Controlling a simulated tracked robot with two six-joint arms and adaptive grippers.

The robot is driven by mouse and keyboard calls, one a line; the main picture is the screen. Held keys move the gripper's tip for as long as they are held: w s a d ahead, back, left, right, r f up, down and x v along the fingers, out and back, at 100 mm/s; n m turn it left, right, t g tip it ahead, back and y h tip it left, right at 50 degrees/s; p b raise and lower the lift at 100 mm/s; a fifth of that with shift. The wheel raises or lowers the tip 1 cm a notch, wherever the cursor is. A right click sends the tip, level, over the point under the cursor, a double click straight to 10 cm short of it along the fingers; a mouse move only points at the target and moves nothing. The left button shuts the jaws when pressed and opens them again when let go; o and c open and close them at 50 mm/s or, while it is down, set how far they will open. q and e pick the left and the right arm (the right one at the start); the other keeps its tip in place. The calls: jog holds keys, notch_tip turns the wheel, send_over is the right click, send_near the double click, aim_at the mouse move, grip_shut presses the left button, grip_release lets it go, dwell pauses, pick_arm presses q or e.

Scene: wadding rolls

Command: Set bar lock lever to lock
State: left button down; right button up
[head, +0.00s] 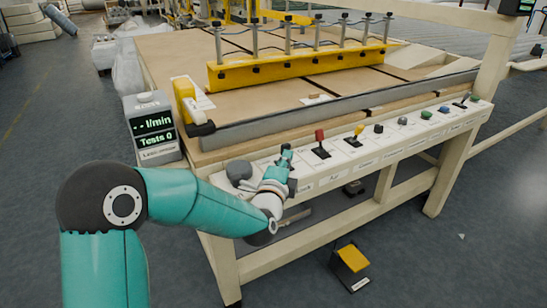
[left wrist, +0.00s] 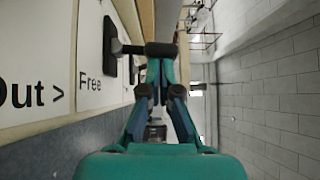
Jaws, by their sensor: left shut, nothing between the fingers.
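A lever with a dark cylindrical handle (left wrist: 161,49) sticks out from a black plate on the white panel in the left wrist view. The panel beside it is marked "Free". My left gripper (left wrist: 158,68) is shut and empty. Its fingertips are right at the handle; I cannot tell whether they touch it. In the head view my left gripper (head: 287,160) is at the left part of the front control panel (head: 330,178) and largely hides this lever. My right gripper is not in view.
A red-handled lever (head: 320,142) and a yellow-handled lever (head: 357,133) stand to the right on the panel. A dark round knob (head: 238,170) is left of my gripper. A yellow bar (head: 300,67) spans the table. A yellow pedal (head: 352,258) is on the floor.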

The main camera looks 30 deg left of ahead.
pick_arm(q)
jog(key=n+g+p, duration=0.1)
jog(key=p, duration=0.1)
jog(key=a+r+n+g+p, duration=0.1)
jog(key=p, duration=0.1)
jog(key=shift+w+a+r, duration=0.25)
jog(key=shift+w, duration=0.1)
jog(key=shift+a+n+h, duration=0.1)
jog(key=shift+n+h, duration=0.2)
jog(key=shift+w+a+f+p, duration=0.15)
jog(key=shift+w+p, duration=0.05)
jog(key=shift+p, duration=0.15)
jog(key=shift+a, duration=0.15)
jog(key=shift+s, duration=0.1)
